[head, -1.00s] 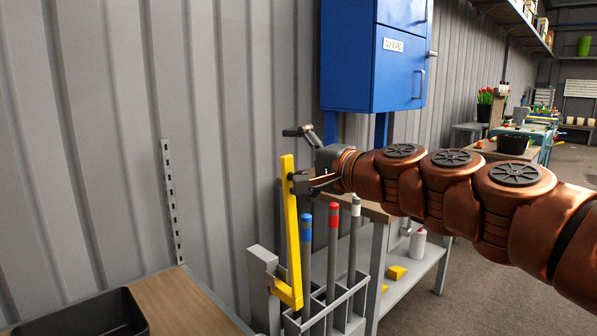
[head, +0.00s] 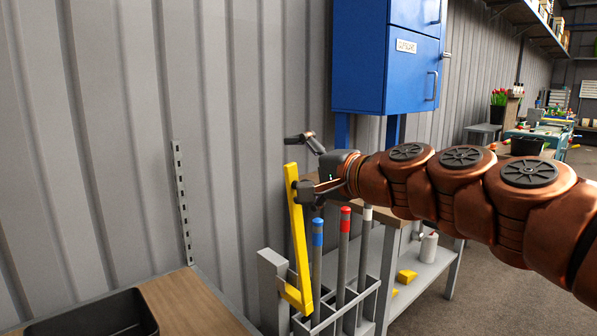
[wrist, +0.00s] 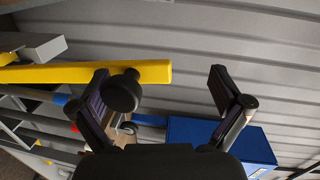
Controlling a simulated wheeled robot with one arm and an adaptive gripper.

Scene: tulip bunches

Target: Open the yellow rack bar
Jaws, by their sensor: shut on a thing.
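The yellow rack bar (head: 299,235) stands nearly upright at the front of the grey tool rack (head: 271,285), its top leaning a little left. Its lower end bends to the rack. A black knob (wrist: 122,92) sits near the bar's upper end. In the wrist view, the left finger lies against the knob and the other finger shows farther right. The bar (wrist: 60,73) runs to the left there.
Handles with blue (head: 318,232), red (head: 345,219) and white tips stand in the rack, right beside the bar. A wooden bench (head: 190,303) with a black tray (head: 95,318) is at lower left.

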